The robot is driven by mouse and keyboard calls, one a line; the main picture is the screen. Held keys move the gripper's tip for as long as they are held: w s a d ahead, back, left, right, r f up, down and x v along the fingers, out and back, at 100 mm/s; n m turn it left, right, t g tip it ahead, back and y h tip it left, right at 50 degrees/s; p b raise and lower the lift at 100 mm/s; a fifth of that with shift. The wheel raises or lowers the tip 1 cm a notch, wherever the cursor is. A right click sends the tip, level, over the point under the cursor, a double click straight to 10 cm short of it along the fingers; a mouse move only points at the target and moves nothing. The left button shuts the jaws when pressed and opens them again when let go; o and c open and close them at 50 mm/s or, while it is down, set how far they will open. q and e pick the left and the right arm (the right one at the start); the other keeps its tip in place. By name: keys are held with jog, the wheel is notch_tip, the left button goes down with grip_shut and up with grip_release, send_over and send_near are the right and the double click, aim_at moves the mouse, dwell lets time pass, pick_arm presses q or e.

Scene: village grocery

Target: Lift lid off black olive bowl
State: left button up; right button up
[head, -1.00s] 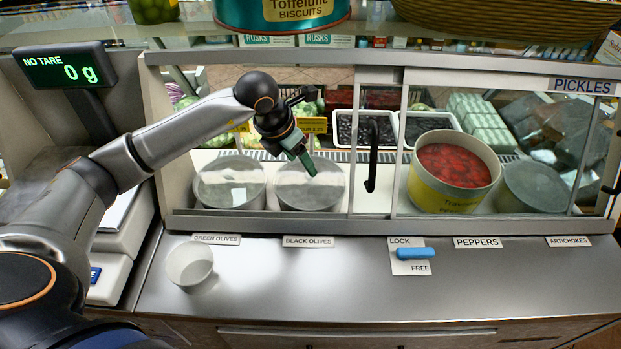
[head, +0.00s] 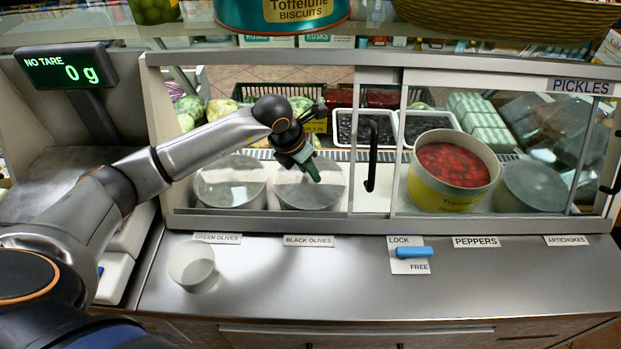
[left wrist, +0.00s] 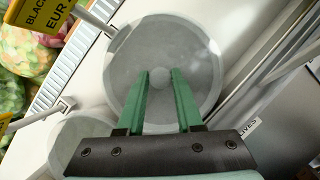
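The black olive bowl (head: 309,203) stands inside the glass case behind the BLACK OLIVES label (head: 308,241). Its round, pale, see-through lid (head: 290,190) is on it; it also shows in the left wrist view (left wrist: 195,55). A small round knob (left wrist: 160,76) sits at the lid's middle. My right gripper is out of view.
The lidded green olive bowl (head: 230,190) stands close on the left. A window post and black handle (head: 371,155) rise to the right. An open yellow pepper tub (head: 440,198) is beyond.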

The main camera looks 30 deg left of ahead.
pick_arm(q)
grip_shut()
jog(key=shift+r, duration=0.1)
